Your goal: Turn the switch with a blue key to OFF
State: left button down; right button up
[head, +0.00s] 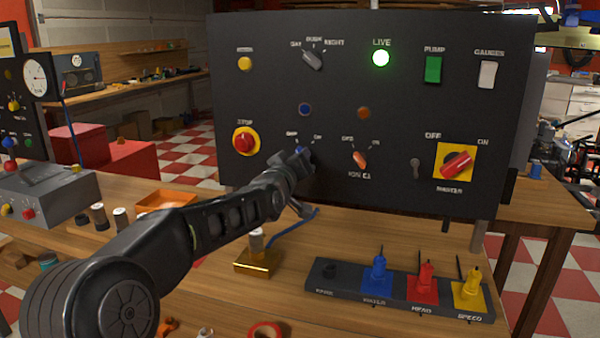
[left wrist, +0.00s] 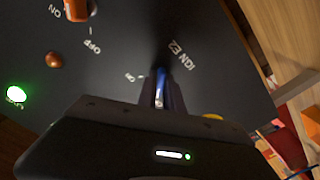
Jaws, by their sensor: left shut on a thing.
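The blue key (head: 299,149) sits in its switch on the lower left part of the black panel, below a blue lamp, with small OFF and ON labels above it. My left gripper (head: 302,162) is at the panel and shut on the blue key, covering most of it. In the left wrist view the fingers (left wrist: 162,98) meet the panel beside the IGN E2 label, and only a sliver of the key shows. My right gripper is in neither view.
An orange key switch (head: 360,158) stands right of the blue one, and a red STOP button (head: 245,141) left of it. A red master switch (head: 457,164) is at the lower right. The green LIVE lamp (head: 381,58) is lit. A rack (head: 340,287) with coloured plugs lies below.

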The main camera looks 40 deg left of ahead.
pick_arm(q)
jog(key=shift+n+b, duration=0.65)
jog(key=shift+n, duration=0.05)
jog(key=c, duration=1.5)
grip_release()
jog(key=v, duration=0.7)
jog(key=shift+s+d+b, duration=0.15)
jog(key=shift+s+b, duration=0.2)
jog(key=shift+b, duration=0.05)
